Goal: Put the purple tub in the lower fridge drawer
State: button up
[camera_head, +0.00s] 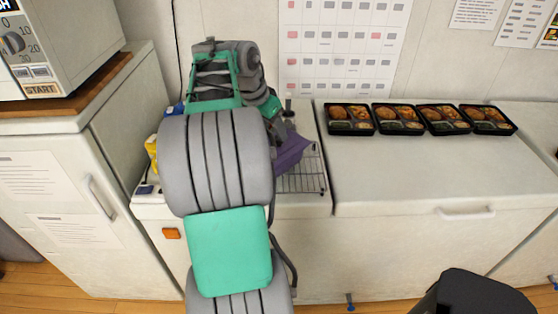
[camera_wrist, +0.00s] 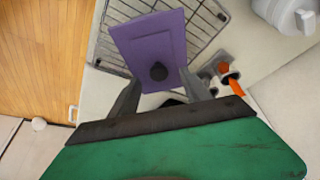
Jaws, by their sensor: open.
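The purple tub (camera_wrist: 150,38) fills the upper middle of the wrist view, over a wire rack. A dark round knob or spot shows near its lower edge. In the head view a corner of the purple tub (camera_head: 291,153) shows right of my arm, which hides the rest. My gripper (camera_wrist: 160,76) is open, with its two fingers at either side of the tub's near end. I cannot tell whether they touch it. In the head view my arm hides the gripper. No open drawer shows, and I cannot tell which front is the lower fridge drawer.
The wire rack (camera_head: 304,181) stands on the white counter. Several filled bento trays (camera_head: 397,105) line the back of the white unit to the right. A pale cabinet at left has a vertical handle (camera_head: 100,197). An orange item (camera_wrist: 237,88) lies right of my fingers.

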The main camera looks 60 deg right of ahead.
aim_at(279, 156)
jog(key=x, duration=0.4)
jog(key=shift+s+d, duration=0.15)
jog(key=shift+s, duration=0.05)
jog(key=shift+c, duration=0.5)
grip_shut()
jog(key=shift+r, duration=0.1)
dwell(0.5)
